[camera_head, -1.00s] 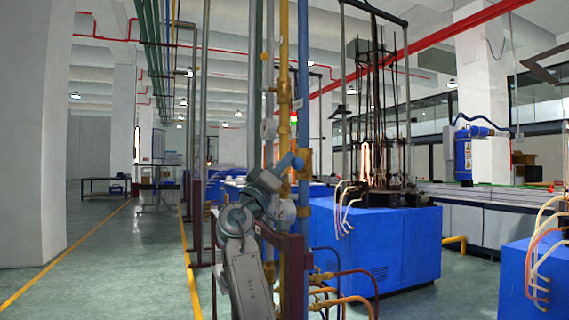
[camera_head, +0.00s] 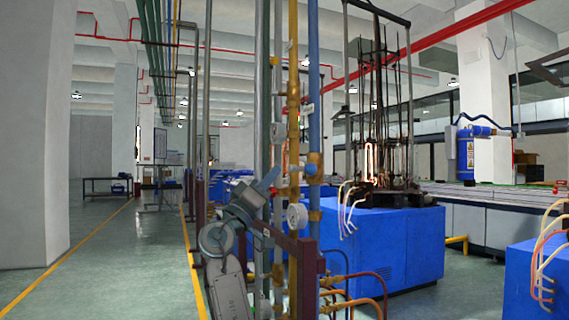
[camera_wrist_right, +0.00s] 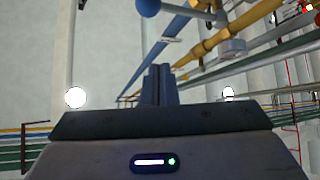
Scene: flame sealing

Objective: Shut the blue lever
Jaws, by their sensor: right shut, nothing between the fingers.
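The blue lever (camera_head: 311,168) sits at a brass valve on the blue upright pipe (camera_head: 314,100). In the head view its rounded end faces me, so its angle is hard to judge. In the right wrist view the lever (camera_wrist_right: 150,7) shows at the top edge, sticking out sideways across the blue pipe. My right gripper (camera_head: 272,177) is shut and empty, just left of the lever, with a gap between them in the head view. Its closed fingers (camera_wrist_right: 160,84) also show in the right wrist view. My left gripper is out of view.
A yellow pipe (camera_head: 293,130) and grey pipes (camera_head: 262,100) stand close beside my right gripper. A round grey gauge (camera_head: 297,215) and a dark red frame (camera_head: 303,270) are below. A blue machine (camera_head: 385,250) is behind. Floor is clear at left.

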